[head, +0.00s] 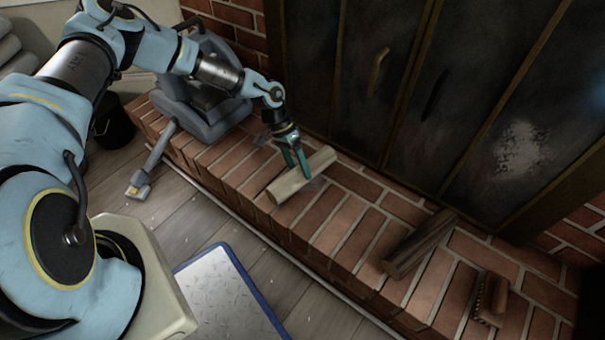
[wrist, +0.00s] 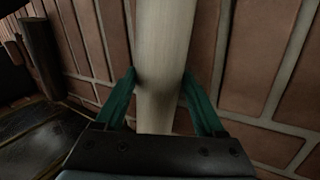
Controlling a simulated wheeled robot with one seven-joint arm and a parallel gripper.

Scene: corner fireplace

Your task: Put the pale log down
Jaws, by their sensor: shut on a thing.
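The pale log (head: 292,182) is at the brick hearth (head: 340,215), in front of the dark fireplace doors. My gripper (head: 302,168) is shut on it near its middle, with the green fingers on either side. In the wrist view the pale log (wrist: 165,50) runs up the picture between the two fingers (wrist: 160,88), with bricks behind it. The log looks very close to the bricks; I cannot tell whether it touches them.
A darker log (head: 420,243) and a brown brush-like object (head: 489,298) lie on the hearth to the right. A grey machine (head: 200,90) stands at the left end. Dark doors (head: 400,90) rise behind. Bare brick shows between the two logs.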

